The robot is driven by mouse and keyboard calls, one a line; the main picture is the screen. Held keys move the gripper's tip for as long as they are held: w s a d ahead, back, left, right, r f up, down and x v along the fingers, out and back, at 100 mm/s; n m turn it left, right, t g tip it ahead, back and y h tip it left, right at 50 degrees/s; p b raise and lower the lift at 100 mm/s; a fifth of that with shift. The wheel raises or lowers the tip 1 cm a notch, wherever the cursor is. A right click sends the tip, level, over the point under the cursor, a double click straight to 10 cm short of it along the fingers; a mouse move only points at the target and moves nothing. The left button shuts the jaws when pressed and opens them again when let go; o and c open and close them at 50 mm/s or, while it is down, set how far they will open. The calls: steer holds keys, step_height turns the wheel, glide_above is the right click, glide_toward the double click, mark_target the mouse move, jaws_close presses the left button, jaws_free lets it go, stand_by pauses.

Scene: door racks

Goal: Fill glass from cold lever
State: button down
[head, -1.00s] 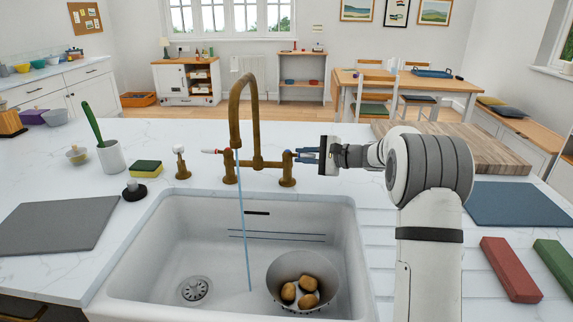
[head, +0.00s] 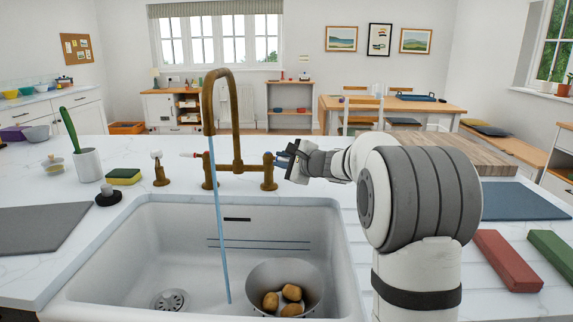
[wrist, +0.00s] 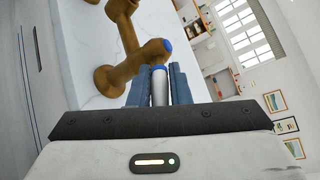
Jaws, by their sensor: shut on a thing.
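The brass bridge tap (head: 236,120) stands behind the white sink (head: 110,235). A thin stream of water (head: 222,240) runs from its spout into the sink. My gripper (head: 280,160) is at the tap's right-hand valve, the one with a blue cap (wrist: 167,46). In the wrist view its blue-grey fingers are shut on the pale cold lever (wrist: 159,88), which lies between them. The red-marked hot lever (head: 190,155) on the left is free. I see no glass in these views.
A colander (head: 262,275) with several potatoes sits in the sink, right of the stream. A sponge (head: 123,176), a pot with a green-handled brush (head: 88,165) and a grey mat (head: 40,228) are left. Red (head: 505,260) and green (head: 553,252) blocks lie right.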

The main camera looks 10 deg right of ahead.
steer(key=shift+f, duration=0.1)
steer(key=c, duration=1.3)
jaws_free()
steer(key=shift+s, duration=0.1)
steer(key=shift+c, duration=0.2)
steer(key=v, duration=0.7)
steer(key=shift+s, duration=0.35)
steer(key=shift+d, duration=0.15)
